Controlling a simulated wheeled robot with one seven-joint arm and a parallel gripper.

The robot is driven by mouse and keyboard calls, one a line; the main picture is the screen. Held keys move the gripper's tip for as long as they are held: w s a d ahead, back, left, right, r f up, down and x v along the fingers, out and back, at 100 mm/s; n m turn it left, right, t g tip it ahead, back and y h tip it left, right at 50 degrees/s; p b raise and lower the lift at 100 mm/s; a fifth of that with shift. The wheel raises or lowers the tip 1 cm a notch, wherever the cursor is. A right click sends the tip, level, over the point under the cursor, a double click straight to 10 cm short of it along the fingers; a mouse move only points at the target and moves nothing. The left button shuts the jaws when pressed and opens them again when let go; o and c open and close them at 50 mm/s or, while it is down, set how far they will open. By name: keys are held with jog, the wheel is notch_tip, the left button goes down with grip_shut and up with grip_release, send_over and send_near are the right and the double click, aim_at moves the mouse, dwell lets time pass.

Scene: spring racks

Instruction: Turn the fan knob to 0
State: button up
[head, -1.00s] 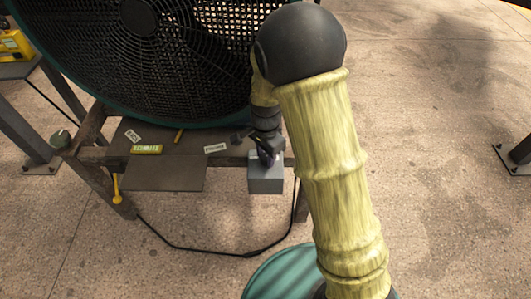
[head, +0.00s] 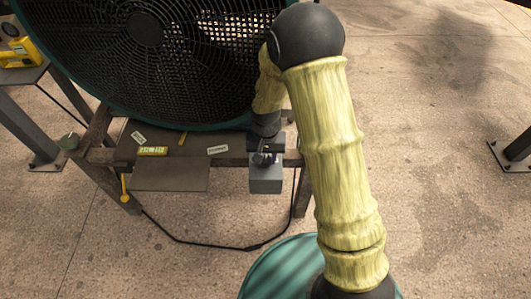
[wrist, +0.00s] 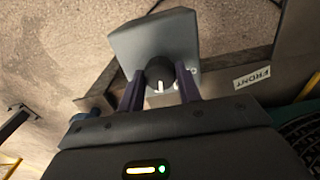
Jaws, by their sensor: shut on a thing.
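The fan knob (wrist: 157,72) is a dark round dial with a white pointer line, on the face of a grey control box (wrist: 155,40). In the wrist view the line points down, toward my gripper's body. My gripper (wrist: 160,76) has one dark finger on each side of the knob and is shut on it. In the head view my gripper (head: 265,157) is at the top of the grey box (head: 266,184), and the knob is hidden there. The big fan (head: 160,50) with its dark grille and green rim stands behind. I cannot read any number marks around the knob.
The box is fixed at the front of the fan's brown metal frame (head: 95,155). Beside it are a "FRONT" label (wrist: 252,77), a flat dark plate (head: 168,177) and a yellow tag (head: 153,151). A black cable (head: 200,249) hangs below to the floor.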

jog(key=n+p, duration=0.3)
jog(key=n, duration=0.4)
jog(key=shift+r, duration=0.1)
jog(key=n+p, duration=0.2)
jog(key=n, duration=0.1)
jog(key=shift+n, duration=0.4)
jog(key=shift+n+p, duration=0.6)
jog(key=shift+n, duration=0.8)
jog(key=o, duration=1)
